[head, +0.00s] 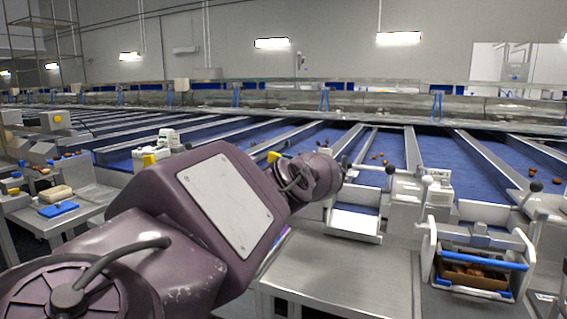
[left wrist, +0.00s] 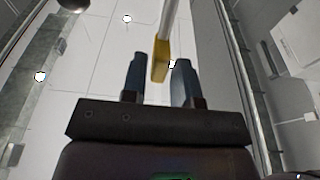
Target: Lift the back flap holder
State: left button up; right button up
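A pale rod with a yellow end piece (left wrist: 160,62) hangs into the left wrist view from the top. I take this to be a flap holder, but cannot tell whether it is the back one. My left gripper (left wrist: 158,72) has its two dark blue-grey fingers apart. The yellow end shows between the fingertips, closer to the right one. A gap shows on its left, and I cannot tell whether it touches the right finger. In the head view my left arm hides the gripper. A small yellow piece (head: 272,157) shows just behind the wrist. My right gripper is not in view.
Blue sorting lanes (head: 435,158) with several dates run toward the back. A steel table (head: 345,275) is bare in front. A white tray (head: 355,222) and levers with dark knobs stand behind it. A crate with a blue handle (head: 485,259) stands at right.

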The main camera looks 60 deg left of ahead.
pick_arm(q)
jog(key=b+v, duration=0.1)
jog(key=v, duration=1)
jog(key=shift+a+r, duration=0.1)
jog(key=shift+r, duration=0.1)
